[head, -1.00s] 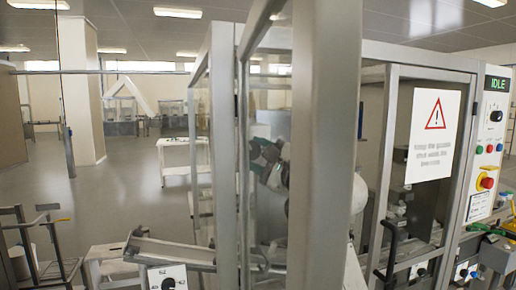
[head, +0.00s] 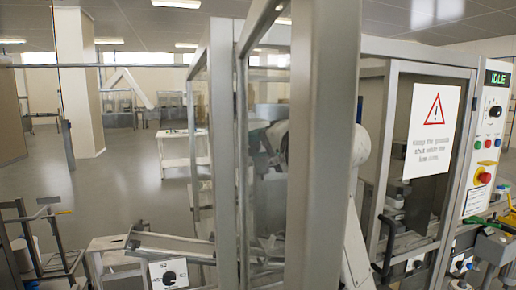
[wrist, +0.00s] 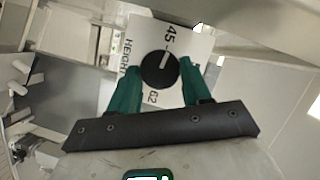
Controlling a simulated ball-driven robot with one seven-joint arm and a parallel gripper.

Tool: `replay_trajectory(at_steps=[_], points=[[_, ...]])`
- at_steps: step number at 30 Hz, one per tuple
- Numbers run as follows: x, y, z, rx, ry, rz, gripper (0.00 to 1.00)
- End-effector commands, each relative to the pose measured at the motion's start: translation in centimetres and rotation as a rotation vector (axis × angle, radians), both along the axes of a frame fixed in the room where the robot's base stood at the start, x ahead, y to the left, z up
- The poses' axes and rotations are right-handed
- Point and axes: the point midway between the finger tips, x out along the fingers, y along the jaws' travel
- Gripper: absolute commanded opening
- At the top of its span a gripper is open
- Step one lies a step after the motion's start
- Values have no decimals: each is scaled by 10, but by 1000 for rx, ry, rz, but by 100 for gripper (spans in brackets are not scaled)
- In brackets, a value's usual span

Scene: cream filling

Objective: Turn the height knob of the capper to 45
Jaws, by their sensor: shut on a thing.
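The height knob (wrist: 160,68) is a round black dial with a white pointer line, on a white plate (wrist: 195,45) marked HEIGHT, 45 and 62. Its pointer is directed at or very near the 45 mark. My gripper (wrist: 160,80) has green fingers, one on each side of the knob, shut on it. In the head view my gripper is not clear; the door frame post hides much of my arm.
A glazed metal frame with a thick post (head: 325,150) fills the middle of the head view. A warning sign (head: 433,130) hangs on the panel at right. A control panel (head: 490,130) reads IDLE. Another dial plate (head: 168,274) shows at lower left. The floor at left is open.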

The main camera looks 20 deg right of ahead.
Motion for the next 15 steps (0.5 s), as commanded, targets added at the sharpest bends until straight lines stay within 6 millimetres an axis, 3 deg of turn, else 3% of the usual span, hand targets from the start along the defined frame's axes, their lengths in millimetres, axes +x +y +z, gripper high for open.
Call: replay_trajectory(at_steps=[15], points=[[1, 1, -3, -161, 8, 1, 18]])
